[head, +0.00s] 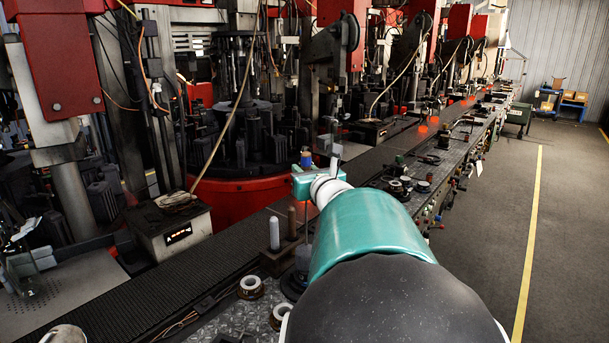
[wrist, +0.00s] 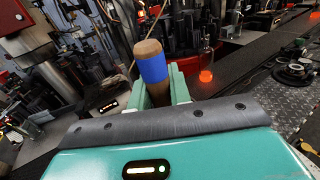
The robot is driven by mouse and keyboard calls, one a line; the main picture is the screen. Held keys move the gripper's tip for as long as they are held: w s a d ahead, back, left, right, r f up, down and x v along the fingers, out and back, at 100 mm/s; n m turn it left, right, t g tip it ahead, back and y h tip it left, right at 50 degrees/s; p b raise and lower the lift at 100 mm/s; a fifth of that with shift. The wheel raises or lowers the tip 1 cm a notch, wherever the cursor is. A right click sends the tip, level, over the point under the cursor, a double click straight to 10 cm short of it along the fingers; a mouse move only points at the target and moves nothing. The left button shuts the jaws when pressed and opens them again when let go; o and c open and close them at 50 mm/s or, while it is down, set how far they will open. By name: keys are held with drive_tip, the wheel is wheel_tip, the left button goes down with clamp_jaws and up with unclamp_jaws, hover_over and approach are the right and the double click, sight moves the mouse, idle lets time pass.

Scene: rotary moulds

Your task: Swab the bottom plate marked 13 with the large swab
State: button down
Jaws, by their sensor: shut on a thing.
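My gripper (head: 305,178) is shut on a wooden handle with a blue band, which I take to be the large swab (wrist: 152,66). In the wrist view the handle stands up between the two green fingers of my gripper (wrist: 159,90). In the head view only its blue top (head: 306,158) shows above the gripper, and a thin shaft (head: 307,222) hangs below it. The swab's lower end is at a dark holder and I cannot tell whether it is inside. No bottom plate with a readable 13 shows in either view.
A grey cylinder (head: 274,233) and a brown one (head: 292,222) stand in a block (head: 284,260) close to my gripper. A dark conveyor (head: 235,238) runs past the machines. A glowing bottle (wrist: 206,74) stands on it. The floor (head: 580,240) at right is clear.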

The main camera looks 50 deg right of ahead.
drive_tip(key=shift+r, duration=2.95)
